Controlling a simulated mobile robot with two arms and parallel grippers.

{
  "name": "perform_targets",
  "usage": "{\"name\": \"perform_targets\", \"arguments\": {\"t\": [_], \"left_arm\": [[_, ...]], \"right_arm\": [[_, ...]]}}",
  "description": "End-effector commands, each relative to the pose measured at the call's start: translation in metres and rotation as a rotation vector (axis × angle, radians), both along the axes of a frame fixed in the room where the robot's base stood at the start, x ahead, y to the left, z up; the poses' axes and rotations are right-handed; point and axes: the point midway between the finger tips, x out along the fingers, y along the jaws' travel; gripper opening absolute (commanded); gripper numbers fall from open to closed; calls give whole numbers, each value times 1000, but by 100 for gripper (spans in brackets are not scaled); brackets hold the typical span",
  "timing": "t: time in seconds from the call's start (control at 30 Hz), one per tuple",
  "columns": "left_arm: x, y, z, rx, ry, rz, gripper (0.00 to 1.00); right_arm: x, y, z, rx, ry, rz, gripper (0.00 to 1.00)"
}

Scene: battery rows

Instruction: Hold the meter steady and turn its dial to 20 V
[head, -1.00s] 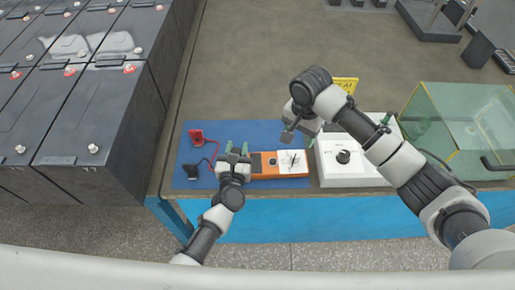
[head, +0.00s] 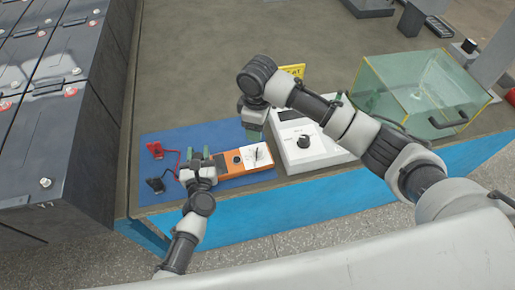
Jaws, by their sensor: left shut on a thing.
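The orange meter (head: 229,170) lies on the blue mat (head: 160,137), with a small dark round dial (head: 237,159) and a white face with a thin needle (head: 257,155) at its right end. My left gripper (head: 197,159) is shut on the meter's left end, its green fingers on either side. My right gripper (head: 254,131) points down just behind the white face, with green at its tips. Its opening is too small to make out, and it looks apart from the dial. The dial's setting cannot be read.
Red (head: 155,150) and black (head: 156,184) clips with leads lie left of the meter. A white box with a black knob (head: 303,142) stands close on its right. A glass tank (head: 405,85) is further right, and large dark batteries (head: 70,150) stand at left.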

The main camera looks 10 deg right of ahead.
Motion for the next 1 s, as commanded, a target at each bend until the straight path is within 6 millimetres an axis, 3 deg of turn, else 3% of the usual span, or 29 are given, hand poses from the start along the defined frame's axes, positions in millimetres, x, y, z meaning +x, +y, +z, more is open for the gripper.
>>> {"name": "perform_targets", "arguments": {"t": [0.4, 0.6, 0.87, 1.0], "left_arm": [[0, 0, 0, 2, 1, 0, 4], [0, 0, 0, 1, 1, 0, 4], [0, 0, 0, 1, 1, 0, 4], [0, 0, 0, 1, 1, 0, 4]], "right_arm": [[0, 0, 4, -2, -1, 868, 59], [-1, 0, 5, -1, 0, 1205, 59], [-1, 0, 3, -2, 1, 1400, 59], [-1, 0, -10, 1, 2, 1413, 59]]}}
